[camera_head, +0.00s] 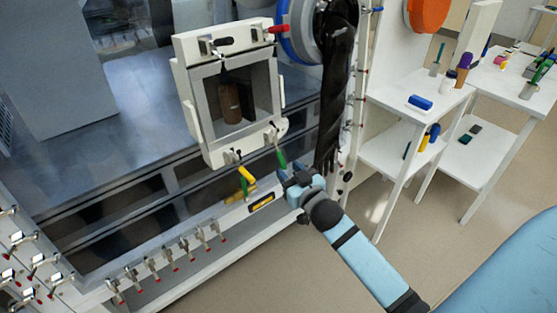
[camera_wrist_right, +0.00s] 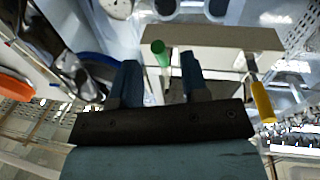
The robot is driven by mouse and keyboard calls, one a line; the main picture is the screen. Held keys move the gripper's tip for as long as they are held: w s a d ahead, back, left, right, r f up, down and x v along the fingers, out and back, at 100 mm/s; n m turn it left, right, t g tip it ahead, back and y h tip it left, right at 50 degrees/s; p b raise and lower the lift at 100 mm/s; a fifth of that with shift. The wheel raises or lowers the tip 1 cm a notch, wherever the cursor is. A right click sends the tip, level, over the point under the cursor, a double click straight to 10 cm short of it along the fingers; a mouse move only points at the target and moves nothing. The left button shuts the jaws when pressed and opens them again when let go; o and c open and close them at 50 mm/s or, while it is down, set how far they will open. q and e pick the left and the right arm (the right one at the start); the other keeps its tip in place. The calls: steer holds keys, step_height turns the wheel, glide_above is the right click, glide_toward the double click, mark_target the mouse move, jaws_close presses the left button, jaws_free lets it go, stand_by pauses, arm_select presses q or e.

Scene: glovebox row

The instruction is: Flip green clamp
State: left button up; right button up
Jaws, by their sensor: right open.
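The green clamp handle (camera_head: 281,159) sticks out below the lower right corner of the white-framed glovebox door (camera_head: 187,88). In the right wrist view the green handle (camera_wrist_right: 160,52) points toward me, between and just beyond the two fingers. My right gripper (camera_head: 289,174) is open, its blue-tipped fingers right below the green handle. In the wrist view the fingers of this gripper (camera_wrist_right: 158,82) are spread, with nothing gripped between them. I cannot tell whether they touch the handle. My left gripper is not in view.
A yellow clamp handle (camera_head: 247,174) sits left of the green one, and a red handle (camera_head: 278,29) sits at the door's top right. A black glove (camera_head: 333,100) hangs just right of the door. White shelves (camera_head: 395,117) with small items stand farther right.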

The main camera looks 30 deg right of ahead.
mark_target(284, 166)
steer(key=w, duration=0.6)
steer(key=shift+d, duration=0.3)
jaws_close()
